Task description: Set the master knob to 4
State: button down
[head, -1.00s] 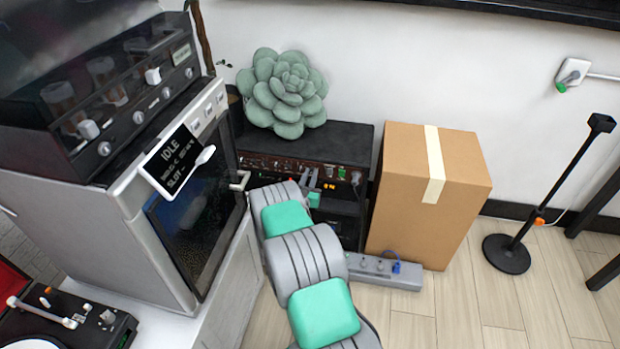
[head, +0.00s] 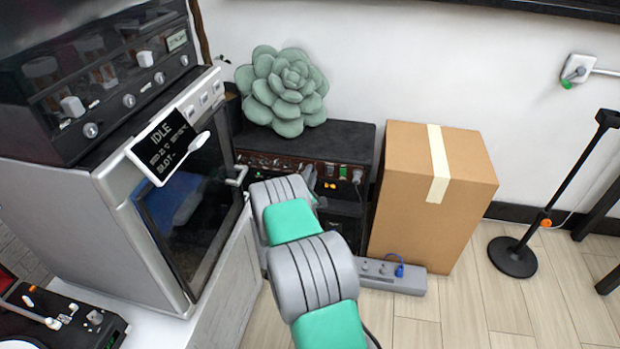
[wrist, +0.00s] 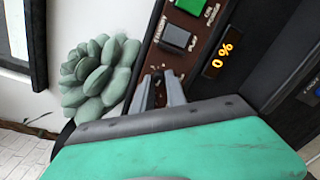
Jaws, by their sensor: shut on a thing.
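A black amplifier-like unit (head: 352,145) stands against the wall, with a brown front panel carrying small knobs and switches. I cannot read that knob's label or setting. In the head view my gripper (head: 311,180) is partly hidden behind my arm.
A green succulent (head: 284,92) sits on the unit. A cardboard box (head: 410,195) stands to the right, with a grey power strip (head: 392,277) in front. An oven-like cabinet (head: 190,205) with a protruding handle is close on the left.

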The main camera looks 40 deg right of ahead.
jog(key=m+b, duration=0.6)
jog(key=m, duration=0.4)
jog(key=shift+m, duration=0.4)
jog(key=shift+s, duration=0.1)
jog(key=shift+d, duration=0.1)
jog(key=c, duration=1.3)
grip_release()
jog(key=shift+c, duration=0.2)
jog(key=p+v, duration=0.1)
jog(key=v, duration=0.7)
